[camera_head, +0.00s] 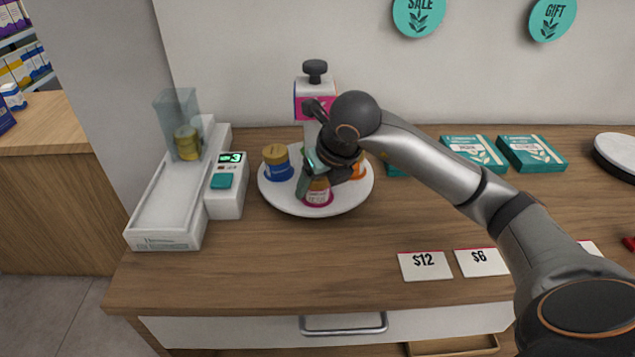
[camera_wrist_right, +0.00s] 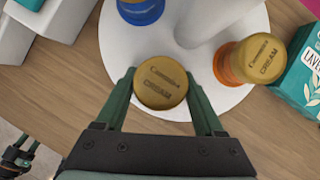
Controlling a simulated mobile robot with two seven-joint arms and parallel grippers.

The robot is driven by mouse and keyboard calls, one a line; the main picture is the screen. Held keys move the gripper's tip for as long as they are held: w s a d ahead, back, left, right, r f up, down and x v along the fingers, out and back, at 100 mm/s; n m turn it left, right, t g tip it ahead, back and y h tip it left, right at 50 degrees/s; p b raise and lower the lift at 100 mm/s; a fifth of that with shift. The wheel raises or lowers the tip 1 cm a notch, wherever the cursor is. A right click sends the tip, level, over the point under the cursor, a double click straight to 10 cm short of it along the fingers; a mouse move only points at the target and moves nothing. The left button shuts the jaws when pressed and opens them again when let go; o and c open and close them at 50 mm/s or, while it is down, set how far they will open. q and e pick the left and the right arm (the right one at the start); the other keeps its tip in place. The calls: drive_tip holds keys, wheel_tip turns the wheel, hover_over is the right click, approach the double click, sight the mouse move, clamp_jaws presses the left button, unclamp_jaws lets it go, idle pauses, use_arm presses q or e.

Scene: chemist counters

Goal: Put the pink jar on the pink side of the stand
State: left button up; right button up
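The pink jar (camera_head: 318,192) has a gold lid and a pink label. It stands upright at the front of the stand's round white base (camera_head: 286,202), before the post. In the wrist view its lid (camera_wrist_right: 161,83) sits snugly between the fingers. My right gripper (camera_head: 325,170) reaches down from the right, and its fingers (camera_wrist_right: 161,95) touch both sides of the jar. The stand's top block (camera_head: 316,87) shows a pink face (camera_head: 312,107) toward the front; my arm covers part of it.
A blue jar (camera_head: 277,165) stands left on the base, an orange jar (camera_wrist_right: 250,60) right. A white scale-like device (camera_head: 228,195) and a long white tray (camera_head: 158,208) lie left. Teal boxes (camera_head: 472,153) and price cards (camera_head: 424,266) lie right.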

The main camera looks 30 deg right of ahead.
drive_tip(key=o, duration=0.3)
use_arm(q)
drive_tip(key=shift+r, duration=0.1)
use_arm(e)
drive_tip(key=shift+o, duration=0.2)
drive_tip(key=shift+r, duration=0.5)
use_arm(q)
drive_tip(key=shift+s+a+r+p, duration=0.15)
drive_tip(key=shift+a+r+p, duration=0.35)
drive_tip(key=shift+p, duration=0.35)
use_arm(e)
drive_tip(key=v, duration=1.1)
drive_tip(key=shift+s+r, duration=0.15)
drive_tip(key=shift+s, duration=0.05)
use_arm(q)
drive_tip(key=shift+f, duration=0.15)
